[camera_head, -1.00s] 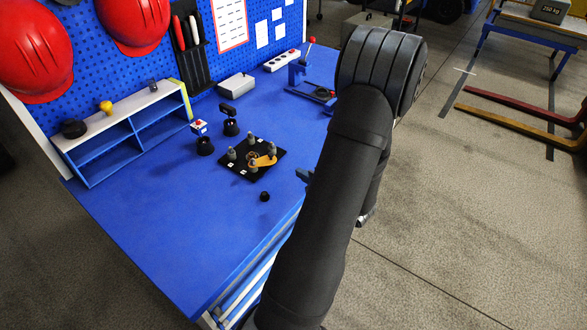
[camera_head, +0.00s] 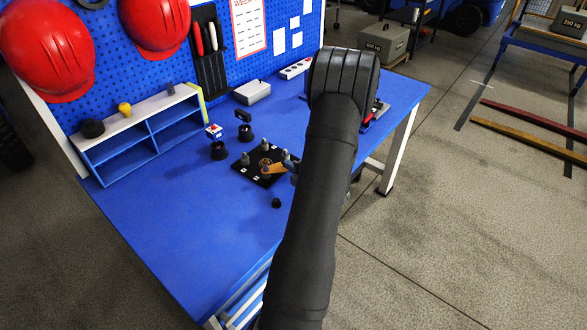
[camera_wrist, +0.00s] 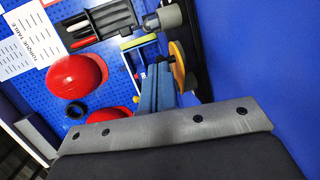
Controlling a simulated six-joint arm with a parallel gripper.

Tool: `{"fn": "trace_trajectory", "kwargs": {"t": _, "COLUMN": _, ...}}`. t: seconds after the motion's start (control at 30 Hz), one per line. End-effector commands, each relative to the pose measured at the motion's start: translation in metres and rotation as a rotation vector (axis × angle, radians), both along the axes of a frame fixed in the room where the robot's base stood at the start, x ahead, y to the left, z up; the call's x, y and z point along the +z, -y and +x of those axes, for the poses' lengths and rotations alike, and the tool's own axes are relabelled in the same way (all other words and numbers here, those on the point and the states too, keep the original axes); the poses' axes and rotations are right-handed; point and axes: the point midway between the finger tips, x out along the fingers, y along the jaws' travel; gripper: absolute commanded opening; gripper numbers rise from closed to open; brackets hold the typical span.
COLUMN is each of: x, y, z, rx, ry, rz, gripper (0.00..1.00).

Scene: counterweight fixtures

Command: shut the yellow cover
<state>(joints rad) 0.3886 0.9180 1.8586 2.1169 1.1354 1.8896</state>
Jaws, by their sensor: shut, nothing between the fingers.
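The yellow cover (camera_head: 274,169) is an orange-yellow flat piece on a black plate (camera_head: 247,172) with several grey posts, on the blue bench. My gripper (camera_head: 292,166) is at the right side of the plate, close to the cover, partly hidden by my arm. In the wrist view my blue fingers (camera_wrist: 156,88) are together and empty. The yellow cover (camera_wrist: 177,66) shows nearly edge-on just to the right of the fingers; I cannot tell whether they touch. A grey post (camera_wrist: 168,16) stands beyond it.
A black knob (camera_head: 276,203) lies in front of the plate. Two black stands (camera_head: 218,151) (camera_head: 245,133) are behind it. The bench's front left is clear.

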Motion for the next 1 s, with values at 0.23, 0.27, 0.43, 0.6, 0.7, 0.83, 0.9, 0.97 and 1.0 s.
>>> {"fn": "trace_trajectory", "kwargs": {"t": 0.23, "x": 0.0, "y": 0.0, "z": 0.0, "rx": 0.003, "ry": 0.0, "rz": 0.0, "gripper": 0.0}}
{"fn": "trace_trajectory", "kwargs": {"t": 0.27, "x": 0.0, "y": 0.0, "z": 0.0, "rx": 0.006, "ry": 0.0, "rz": -0.001, "gripper": 0.0}}
{"fn": "trace_trajectory", "kwargs": {"t": 0.43, "x": 0.0, "y": 0.001, "z": 0.003, "rx": 0.039, "ry": 0.001, "rz": 0.0, "gripper": 0.0}}
{"fn": "trace_trajectory", "kwargs": {"t": 0.6, "x": 0.0, "y": 0.002, "z": 0.006, "rx": 0.081, "ry": 0.001, "rz": -0.002, "gripper": 0.0}}
{"fn": "trace_trajectory", "kwargs": {"t": 0.7, "x": 0.0, "y": 0.003, "z": 0.01, "rx": 0.12, "ry": 0.0, "rz": -0.002, "gripper": 0.0}}
{"fn": "trace_trajectory", "kwargs": {"t": 0.83, "x": 0.0, "y": 0.004, "z": 0.017, "rx": 0.203, "ry": 0.002, "rz": -0.003, "gripper": 0.0}}
{"fn": "trace_trajectory", "kwargs": {"t": 0.9, "x": -0.001, "y": 0.004, "z": 0.023, "rx": 0.264, "ry": 0.002, "rz": -0.003, "gripper": 0.0}}
{"fn": "trace_trajectory", "kwargs": {"t": 0.97, "x": 0.0, "y": 0.004, "z": 0.027, "rx": 0.318, "ry": 0.002, "rz": -0.004, "gripper": 0.0}}
{"fn": "trace_trajectory", "kwargs": {"t": 1.0, "x": -0.001, "y": 0.004, "z": 0.03, "rx": 0.355, "ry": 0.003, "rz": -0.003, "gripper": 0.0}}
